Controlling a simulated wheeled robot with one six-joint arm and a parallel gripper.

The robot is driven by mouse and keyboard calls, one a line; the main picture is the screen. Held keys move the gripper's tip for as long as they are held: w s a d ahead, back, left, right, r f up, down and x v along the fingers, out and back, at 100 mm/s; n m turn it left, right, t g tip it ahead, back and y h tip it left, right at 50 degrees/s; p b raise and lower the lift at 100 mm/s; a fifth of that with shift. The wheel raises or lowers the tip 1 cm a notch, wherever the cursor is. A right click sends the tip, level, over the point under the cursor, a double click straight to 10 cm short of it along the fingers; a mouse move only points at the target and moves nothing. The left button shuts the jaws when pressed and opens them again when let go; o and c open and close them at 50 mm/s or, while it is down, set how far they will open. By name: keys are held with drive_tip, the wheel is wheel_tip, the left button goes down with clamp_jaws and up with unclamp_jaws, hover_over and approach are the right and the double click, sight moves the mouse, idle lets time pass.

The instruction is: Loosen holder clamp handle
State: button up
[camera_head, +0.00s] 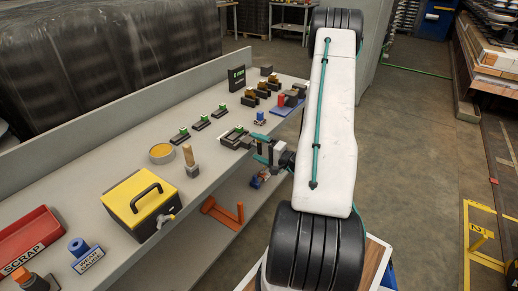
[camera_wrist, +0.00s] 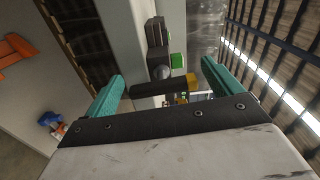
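My gripper (camera_head: 259,149) is at the front edge of the bench, by a dark holder (camera_head: 233,139). In the wrist view my gripper (camera_wrist: 163,70) has its two teal fingers wide apart, with nothing held between them. The holder (camera_wrist: 155,38) shows beyond the fingertips, with a green block (camera_wrist: 178,61) on its side. A dark bar that looks like the clamp handle (camera_wrist: 152,89) lies crosswise between the fingers, with an orange-yellow end (camera_wrist: 185,83). A rounded grey knob (camera_wrist: 162,73) sits beside it. I cannot tell whether a finger touches the handle.
Several small green-topped holders (camera_head: 201,122) stand farther back on the bench. A yellow-lidded box (camera_head: 135,195), a wooden-handled tool (camera_head: 190,160) and a red scrap tray (camera_head: 30,240) stand nearer. An orange bracket (camera_head: 224,213) is on the lower shelf.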

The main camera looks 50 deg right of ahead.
drive_tip(key=s, duration=0.7)
drive_tip(key=shift+s+d, duration=0.3)
drive_tip(key=shift+s, duration=0.1)
idle(0.4)
